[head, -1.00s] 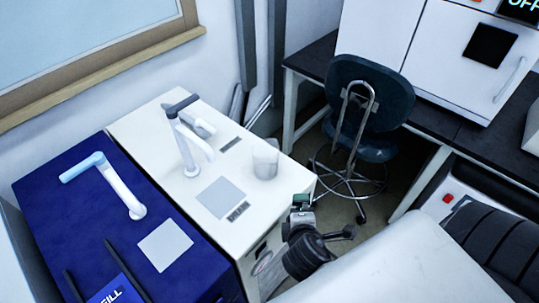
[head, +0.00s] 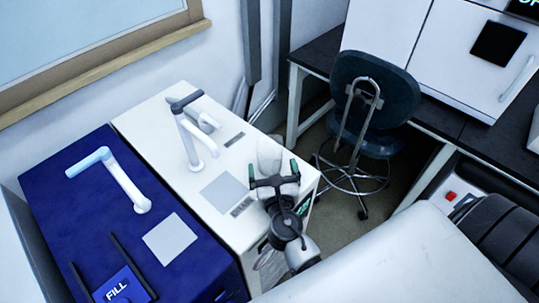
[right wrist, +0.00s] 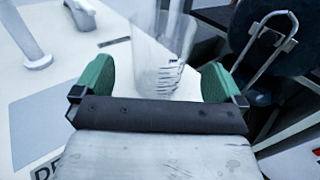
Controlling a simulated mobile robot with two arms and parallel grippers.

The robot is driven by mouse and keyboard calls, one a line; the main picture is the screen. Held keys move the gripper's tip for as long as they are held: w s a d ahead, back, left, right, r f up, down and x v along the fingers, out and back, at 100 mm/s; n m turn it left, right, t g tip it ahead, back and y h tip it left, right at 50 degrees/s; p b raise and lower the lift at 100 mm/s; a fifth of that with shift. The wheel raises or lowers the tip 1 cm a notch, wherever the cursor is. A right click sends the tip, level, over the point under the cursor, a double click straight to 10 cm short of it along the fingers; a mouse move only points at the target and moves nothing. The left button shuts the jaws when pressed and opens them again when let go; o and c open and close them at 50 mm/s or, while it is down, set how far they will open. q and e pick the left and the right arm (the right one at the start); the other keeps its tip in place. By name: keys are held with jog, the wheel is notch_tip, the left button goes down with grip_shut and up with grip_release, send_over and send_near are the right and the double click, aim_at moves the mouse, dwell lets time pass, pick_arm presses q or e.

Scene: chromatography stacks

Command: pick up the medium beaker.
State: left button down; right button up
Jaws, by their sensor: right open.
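The medium beaker (head: 269,152) is clear glass and stands upright on the white cabinet top, near its right edge. In the right wrist view the beaker (right wrist: 162,55) shows dark graduation marks and stands just ahead of my gripper, between the lines of its two green fingertips. My right gripper (head: 274,172) is open and empty, in front of the beaker on its near side. The same gripper (right wrist: 158,82) spans wider than the beaker in the right wrist view. The beaker's lower part is partly hidden by the gripper in the head view. My left gripper is not in view.
The white cabinet (head: 160,120) carries a white dispenser arm (head: 188,135) and a grey square pad (head: 224,192). The blue cabinet (head: 75,215) beside it has a blue-tipped dispenser (head: 115,180). A dark chair (head: 370,95) stands to the right, beyond the cabinet edge.

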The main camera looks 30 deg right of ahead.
aim_at(268, 144)
jog(key=p+x, duration=0.1)
jog(key=x, duration=0.4)
jog(key=shift+r, duration=0.1)
jog(key=shift+w+d, duration=0.15)
jog(key=shift+w, duration=0.2)
jog(key=shift+s, duration=0.1)
jog(key=shift+c, duration=0.2)
jog(key=c, duration=0.9)
